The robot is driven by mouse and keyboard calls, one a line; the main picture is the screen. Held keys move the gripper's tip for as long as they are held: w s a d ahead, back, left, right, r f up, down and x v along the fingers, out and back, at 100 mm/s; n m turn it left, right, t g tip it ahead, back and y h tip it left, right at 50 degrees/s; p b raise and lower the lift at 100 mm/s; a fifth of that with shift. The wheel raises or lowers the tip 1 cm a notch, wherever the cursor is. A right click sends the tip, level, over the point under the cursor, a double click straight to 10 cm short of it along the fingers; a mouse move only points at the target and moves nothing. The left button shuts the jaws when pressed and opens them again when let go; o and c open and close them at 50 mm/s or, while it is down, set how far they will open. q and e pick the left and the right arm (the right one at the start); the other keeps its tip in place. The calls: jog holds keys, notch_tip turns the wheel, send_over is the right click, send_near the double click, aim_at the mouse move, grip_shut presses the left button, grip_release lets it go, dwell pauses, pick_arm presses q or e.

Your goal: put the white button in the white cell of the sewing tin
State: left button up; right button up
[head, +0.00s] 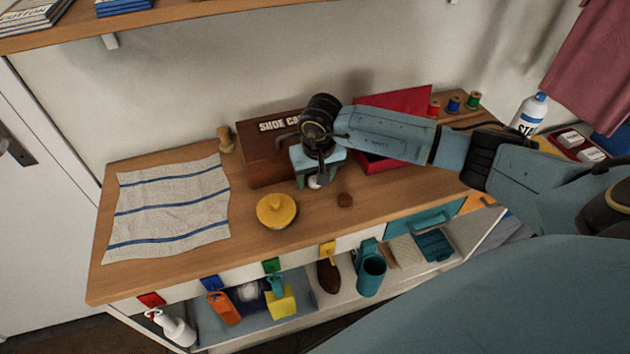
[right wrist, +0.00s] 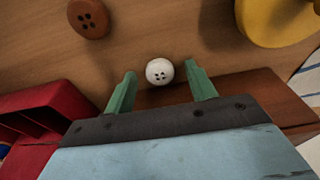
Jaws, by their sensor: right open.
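The white button (right wrist: 159,72) is round with several holes and lies on the wooden top; in the head view it shows as a small white spot (head: 314,182) under my right gripper (head: 316,178). My right gripper is open and low over the top. In the right wrist view its green fingertips (right wrist: 160,76) stand either side of the button, with a gap on each side. The red sewing tin (head: 404,102) stands behind my right forearm with its lid up; its edge and dark compartments show in the right wrist view (right wrist: 45,103). The white cell is hidden. My left gripper is out of view.
A brown button (head: 344,200) lies just right of the gripper. A yellow round lidded thing (head: 277,211) stands to the left, near a striped cloth (head: 170,208). A brown shoe care box (head: 262,152) stands behind the gripper. Thread spools (head: 454,104) stand at the back right.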

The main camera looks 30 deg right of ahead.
jog(key=c, duration=1.1)
jog(key=shift+r, duration=0.2)
jog(key=shift+c, duration=0.3)
